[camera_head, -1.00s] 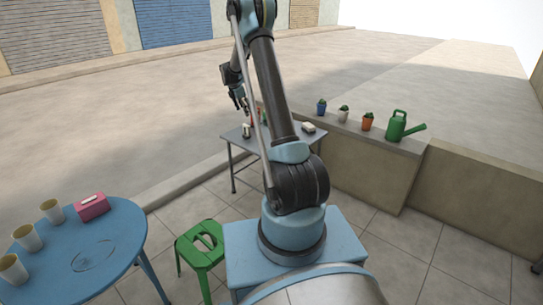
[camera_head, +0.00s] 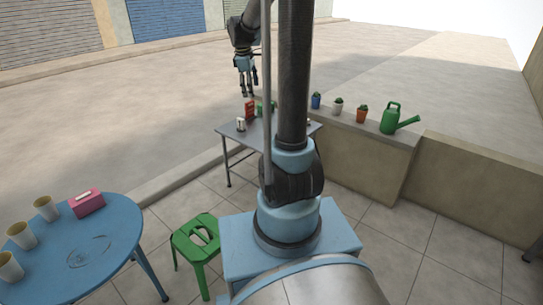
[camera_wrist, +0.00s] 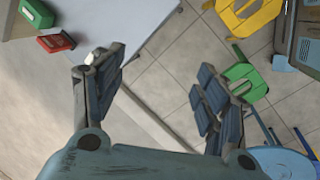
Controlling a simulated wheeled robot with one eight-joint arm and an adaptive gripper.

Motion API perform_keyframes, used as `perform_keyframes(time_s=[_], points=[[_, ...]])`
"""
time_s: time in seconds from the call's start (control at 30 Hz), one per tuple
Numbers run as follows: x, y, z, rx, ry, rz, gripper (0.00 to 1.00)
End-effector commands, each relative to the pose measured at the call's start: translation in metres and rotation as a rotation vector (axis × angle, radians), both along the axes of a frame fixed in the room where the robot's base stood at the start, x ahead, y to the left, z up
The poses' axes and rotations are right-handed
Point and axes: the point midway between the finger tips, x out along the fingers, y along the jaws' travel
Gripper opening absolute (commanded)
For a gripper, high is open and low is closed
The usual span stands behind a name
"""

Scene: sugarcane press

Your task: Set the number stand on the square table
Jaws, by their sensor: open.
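A small red upright piece (camera_head: 250,110), which looks like the number stand, is on the grey metal table (camera_head: 232,131), near its far edge. In the wrist view a red block-like piece (camera_wrist: 55,43) shows on the pale table top (camera_wrist: 105,20); no number can be read on it. My gripper (camera_head: 246,91) is above the red piece, apart from it, with its fingers pointing down. In the wrist view my gripper (camera_wrist: 160,85) has its fingers wide apart with nothing between them.
A small white item (camera_head: 241,124) and a green item share the grey table. My arm hides part of that table. Potted plants and a green watering can (camera_head: 391,119) stand on the low wall. A blue round table (camera_head: 120,225) with cups and a green stool (camera_head: 195,235) are at left.

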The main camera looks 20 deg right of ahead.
Motion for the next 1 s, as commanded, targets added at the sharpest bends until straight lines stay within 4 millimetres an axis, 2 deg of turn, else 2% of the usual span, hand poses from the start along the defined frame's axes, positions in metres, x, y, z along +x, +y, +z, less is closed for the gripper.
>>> perform_keyframes(time_s=[0.03, 0.1, 0.47, 0.77, 1.0], points=[[-0.019, -0.001, 0.003, 0.014, -0.006, -0.039, 0.67], [-0.041, -0.002, 0.006, 0.036, -0.013, -0.095, 0.67], [-0.153, -0.004, 0.004, 0.138, -0.049, -0.389, 0.67], [-0.242, -0.003, -0.02, 0.223, -0.069, -0.634, 0.67], [-0.305, 0.001, -0.052, 0.289, -0.08, -0.833, 0.67]])
